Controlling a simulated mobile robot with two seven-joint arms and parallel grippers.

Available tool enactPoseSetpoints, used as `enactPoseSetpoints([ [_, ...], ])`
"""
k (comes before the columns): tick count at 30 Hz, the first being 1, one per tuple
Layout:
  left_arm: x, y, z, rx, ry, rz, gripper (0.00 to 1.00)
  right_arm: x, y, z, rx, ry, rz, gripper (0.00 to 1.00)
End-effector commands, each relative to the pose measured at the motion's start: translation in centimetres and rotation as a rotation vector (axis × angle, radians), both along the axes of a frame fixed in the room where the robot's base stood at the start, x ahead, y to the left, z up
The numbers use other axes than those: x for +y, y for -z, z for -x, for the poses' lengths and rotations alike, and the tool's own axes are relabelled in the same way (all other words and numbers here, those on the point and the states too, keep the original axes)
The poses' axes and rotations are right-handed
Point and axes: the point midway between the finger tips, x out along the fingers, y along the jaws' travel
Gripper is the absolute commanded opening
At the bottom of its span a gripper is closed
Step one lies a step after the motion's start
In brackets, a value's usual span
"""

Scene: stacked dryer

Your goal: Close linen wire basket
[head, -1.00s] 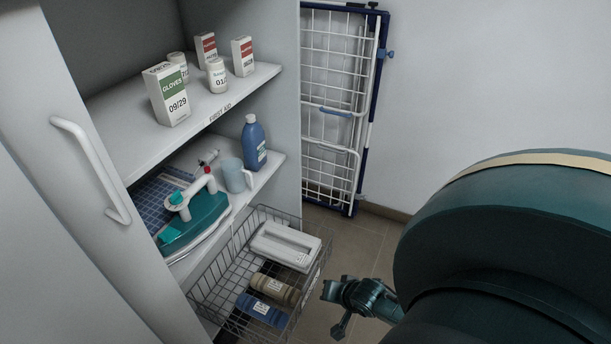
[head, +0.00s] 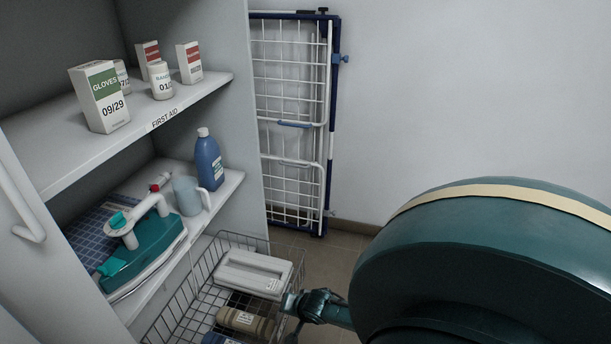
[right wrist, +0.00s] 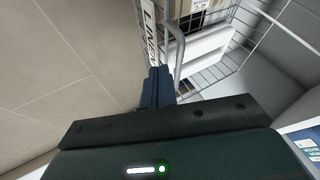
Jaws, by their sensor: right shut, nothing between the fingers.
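The linen wire basket (head: 190,297) is pulled out from under the cabinet's lower shelf, at the bottom of the head view. It holds a pale grey box (head: 252,272) and rolled bundles, one tan (head: 245,322). My right gripper (head: 291,302) is at the basket's outer right side. In the right wrist view its fingers (right wrist: 156,84) are together and empty, beside the basket's wire front (right wrist: 180,45) and a white label strip (right wrist: 149,30) reading "LINEN". I cannot tell whether they touch the wire. My left gripper is not in view.
The shelf above the basket holds an iron (head: 145,250), a jug (head: 187,195) and a blue bottle (head: 208,160). A folded drying rack (head: 292,125) leans against the wall. The cabinet door (head: 22,205) stands at the left. Tiled floor (right wrist: 60,60) lies outside the basket.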

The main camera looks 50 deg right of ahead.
Motion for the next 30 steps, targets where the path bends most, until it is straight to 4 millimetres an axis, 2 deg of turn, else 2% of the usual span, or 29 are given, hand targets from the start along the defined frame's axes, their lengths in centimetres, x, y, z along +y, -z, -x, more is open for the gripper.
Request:
enactPoseSetpoints([
  [6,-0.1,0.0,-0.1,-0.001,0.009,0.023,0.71,0.6,0.4,-1.4,0.003,0.000,0.002,0.00],
  [20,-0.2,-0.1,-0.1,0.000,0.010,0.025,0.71,0.8,0.3,-1.7,0.002,0.000,0.000,0.00],
  [26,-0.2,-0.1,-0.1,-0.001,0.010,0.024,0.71,1.7,0.3,-3.7,-0.002,0.001,-0.003,0.00],
  [30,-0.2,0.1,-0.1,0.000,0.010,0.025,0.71,2.8,0.4,-6.3,-0.001,0.002,-0.006,0.00],
])
